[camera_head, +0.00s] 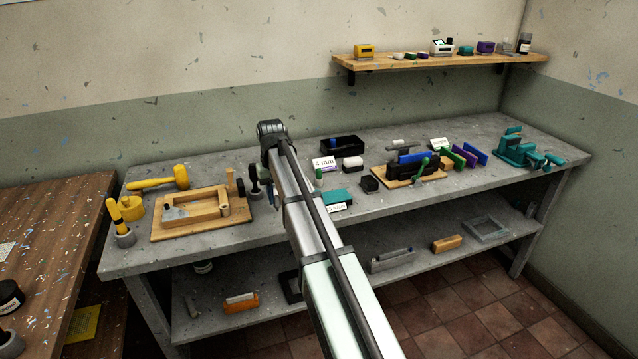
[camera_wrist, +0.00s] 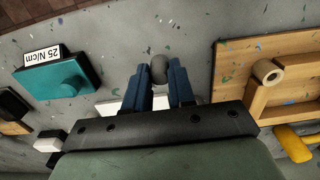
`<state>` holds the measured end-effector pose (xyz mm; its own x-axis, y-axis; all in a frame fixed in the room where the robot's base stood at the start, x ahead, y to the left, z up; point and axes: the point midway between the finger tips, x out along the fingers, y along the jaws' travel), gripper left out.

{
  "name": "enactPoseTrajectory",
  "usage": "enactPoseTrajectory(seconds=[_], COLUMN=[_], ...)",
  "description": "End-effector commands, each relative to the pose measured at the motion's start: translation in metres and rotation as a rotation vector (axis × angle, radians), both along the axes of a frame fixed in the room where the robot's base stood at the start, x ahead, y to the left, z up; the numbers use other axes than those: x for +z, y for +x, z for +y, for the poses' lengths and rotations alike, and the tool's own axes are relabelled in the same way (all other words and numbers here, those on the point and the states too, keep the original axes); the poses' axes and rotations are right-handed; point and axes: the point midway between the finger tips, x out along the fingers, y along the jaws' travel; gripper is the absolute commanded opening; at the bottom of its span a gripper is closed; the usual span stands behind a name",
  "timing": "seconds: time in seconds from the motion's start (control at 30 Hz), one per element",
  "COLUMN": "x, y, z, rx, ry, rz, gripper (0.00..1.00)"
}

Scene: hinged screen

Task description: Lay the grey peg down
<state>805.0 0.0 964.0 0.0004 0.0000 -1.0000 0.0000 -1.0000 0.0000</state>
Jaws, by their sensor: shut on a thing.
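The grey peg (camera_wrist: 158,67) shows as a rounded dark grey end between the tips of my gripper's two blue fingers. My gripper (camera_wrist: 159,82) is shut on it, over the grey bench top (camera_wrist: 190,42). The rest of the peg is hidden by the fingers and the gripper body. I cannot tell whether its far end touches the bench. In the head view my arm crosses the middle of the bench and hides most of the gripper and the peg.
A wooden fixture board (camera_head: 160,232) lies left of my arm; it also shows in the wrist view (camera_wrist: 228,75). A teal block (camera_head: 336,196) labelled 25 N/cm lies right of my arm. A yellow mallet (camera_head: 160,182) lies behind the board.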

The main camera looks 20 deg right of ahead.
Motion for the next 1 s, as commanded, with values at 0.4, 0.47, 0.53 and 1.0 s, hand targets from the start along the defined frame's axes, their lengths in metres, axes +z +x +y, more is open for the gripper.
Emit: enactPoseTrajectory(seconds=[0.4, 0.47, 0.53, 1.0], x=[-0.004, -0.004, -0.004, -0.015], y=[0.000, 0.000, 0.000, 0.000], z=[0.000, 0.000, 0.000, 0.000], rx=[0.000, 0.000, 0.000, 0.000], ry=[0.000, 0.000, 0.000, 0.000], rz=[0.000, 0.000, 0.000, 0.001], gripper=[0.00, 0.00, 0.00, 0.00])
